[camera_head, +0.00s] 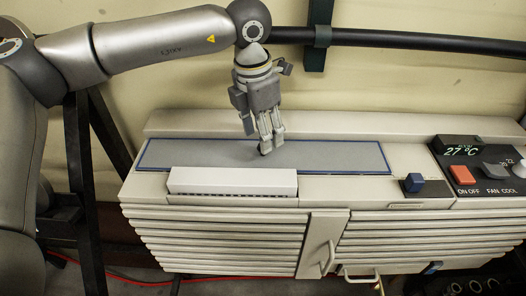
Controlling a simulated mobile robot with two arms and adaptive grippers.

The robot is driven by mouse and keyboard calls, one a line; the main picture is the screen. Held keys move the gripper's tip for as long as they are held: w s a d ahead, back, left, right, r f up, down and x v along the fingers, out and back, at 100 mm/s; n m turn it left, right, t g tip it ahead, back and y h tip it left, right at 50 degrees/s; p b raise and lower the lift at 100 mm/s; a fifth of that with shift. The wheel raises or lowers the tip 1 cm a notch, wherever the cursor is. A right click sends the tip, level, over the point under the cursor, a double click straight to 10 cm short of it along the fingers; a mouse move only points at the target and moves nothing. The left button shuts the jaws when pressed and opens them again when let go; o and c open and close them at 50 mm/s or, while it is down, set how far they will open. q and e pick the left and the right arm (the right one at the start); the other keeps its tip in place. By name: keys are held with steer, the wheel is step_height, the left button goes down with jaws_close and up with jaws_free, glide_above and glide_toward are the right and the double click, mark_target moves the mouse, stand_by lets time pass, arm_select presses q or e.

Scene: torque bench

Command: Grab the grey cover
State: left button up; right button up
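A flat grey panel with a blue border (335,158), which looks like the grey cover, lies along the top of the beige air-conditioner unit (220,237). My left gripper (268,149) comes down from above with its fingers pointing at the panel, near its middle. The fingertips look close to or at the panel surface; I cannot tell if they touch it. The fingers are close together, and whether they are shut or hold an edge is unclear. My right gripper is not in view.
A white vented block (233,182) sits in front of the panel. A dark pipe (420,42) runs along the wall behind. A small flap (318,245) is on the front.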

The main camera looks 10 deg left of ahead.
arm_select(q)
steer(key=f, duration=0.1)
steer(key=f+p, duration=0.1)
steer(key=f, duration=0.1)
steer(key=shift+w+a+f+p, duration=0.15)
steer(key=shift+w+f+p, duration=0.05)
steer(key=shift+f+p, duration=0.1)
steer(key=shift+w+f, duration=0.1)
steer(key=shift+f, duration=0.4)
steer(key=shift+r, duration=0.1)
jaws_close()
